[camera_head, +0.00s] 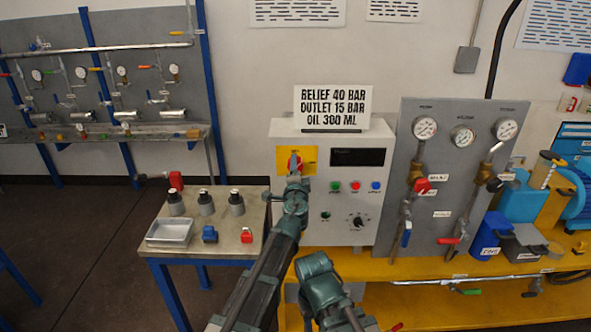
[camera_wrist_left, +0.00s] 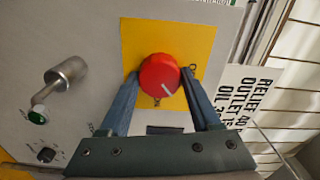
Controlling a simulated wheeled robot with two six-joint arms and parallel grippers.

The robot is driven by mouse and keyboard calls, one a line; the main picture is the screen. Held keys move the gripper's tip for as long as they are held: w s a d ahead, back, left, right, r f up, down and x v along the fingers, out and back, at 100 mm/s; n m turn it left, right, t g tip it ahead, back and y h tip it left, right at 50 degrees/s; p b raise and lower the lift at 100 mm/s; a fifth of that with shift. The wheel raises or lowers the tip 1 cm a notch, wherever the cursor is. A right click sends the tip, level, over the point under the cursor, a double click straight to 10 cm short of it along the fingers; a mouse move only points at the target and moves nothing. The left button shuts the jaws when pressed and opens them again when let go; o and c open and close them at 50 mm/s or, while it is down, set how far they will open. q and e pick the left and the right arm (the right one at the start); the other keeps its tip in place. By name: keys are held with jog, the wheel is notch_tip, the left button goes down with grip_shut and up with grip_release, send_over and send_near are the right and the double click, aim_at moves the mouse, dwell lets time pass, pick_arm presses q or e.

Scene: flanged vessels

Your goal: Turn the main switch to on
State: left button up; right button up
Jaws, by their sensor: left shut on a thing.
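The main switch is a round red knob on a yellow plate (camera_head: 283,155) at the upper left of the grey control box. In the left wrist view the red knob (camera_wrist_left: 159,74) shows a short white line, which points toward the lower right of the picture, between two dark marks on the yellow plate (camera_wrist_left: 195,35). My left gripper (camera_head: 295,172) has its two fingers on either side of the knob, shut on it. The fingertips hide part of the knob's sides. A joint of my right arm (camera_head: 320,287) shows low in the head view, but its gripper is not visible.
The control box (camera_head: 325,228) has a dark display, coloured buttons and a black dial. A sign (camera_head: 333,108) stands on top. A gauge panel (camera_head: 462,180) with valves is to the right. A small table (camera_head: 155,235) with weights and a tray is to the left.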

pick_arm(q)
jog(key=m, duration=0.4)
jog(key=shift+s+m, duration=0.1)
jog(key=shift+m, duration=2)
jog(key=o, duration=1.4)
